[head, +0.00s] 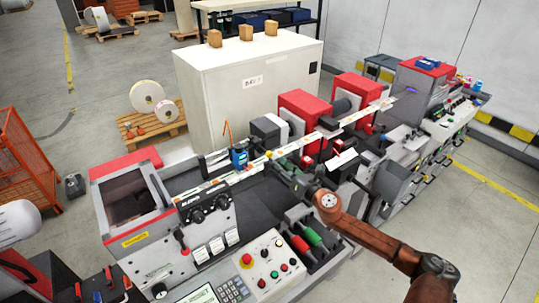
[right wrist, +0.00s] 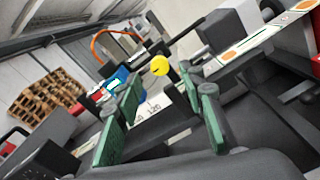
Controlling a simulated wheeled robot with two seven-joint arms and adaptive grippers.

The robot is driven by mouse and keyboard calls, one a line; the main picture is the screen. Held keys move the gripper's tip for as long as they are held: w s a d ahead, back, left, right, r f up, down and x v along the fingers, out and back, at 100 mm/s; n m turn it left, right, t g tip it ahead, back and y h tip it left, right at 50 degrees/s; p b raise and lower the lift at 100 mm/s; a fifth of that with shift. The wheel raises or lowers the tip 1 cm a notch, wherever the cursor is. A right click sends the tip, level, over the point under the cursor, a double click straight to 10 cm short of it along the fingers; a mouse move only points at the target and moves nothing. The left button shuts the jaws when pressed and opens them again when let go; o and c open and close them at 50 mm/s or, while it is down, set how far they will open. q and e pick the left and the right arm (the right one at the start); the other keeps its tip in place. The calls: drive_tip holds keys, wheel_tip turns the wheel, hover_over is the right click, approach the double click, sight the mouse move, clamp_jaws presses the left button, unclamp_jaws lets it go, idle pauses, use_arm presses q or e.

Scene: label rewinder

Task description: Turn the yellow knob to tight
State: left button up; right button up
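The yellow knob (right wrist: 159,65) is a small round ball in the right wrist view, beyond the fingertips and between the two fingers' directions. In the head view it is a tiny yellow spot (head: 268,154) on the label web line, beside the blue sensor box (head: 239,158). My right gripper (head: 284,166) reaches in from the lower right, close to the knob on its near side. In the right wrist view its green-padded fingers (right wrist: 165,90) are spread apart with nothing between the pads. I see no contact with the knob. My left gripper is not in view.
The blue box and its orange cable (right wrist: 104,45) stand close to the knob. The label web (head: 215,183) runs diagonally beside it. Red units (head: 303,113) stand behind, with a control panel (head: 265,268) in front. A dark, mostly open bed lies under my right gripper.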

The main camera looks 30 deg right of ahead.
sight(270, 156)
drive_tip(key=w, duration=0.4)
drive_tip(key=w+a+p, duration=0.1)
drive_tip(key=w, duration=0.1)
drive_tip(key=shift+w, duration=0.3)
drive_tip(key=shift+c, duration=0.5)
clamp_jaws()
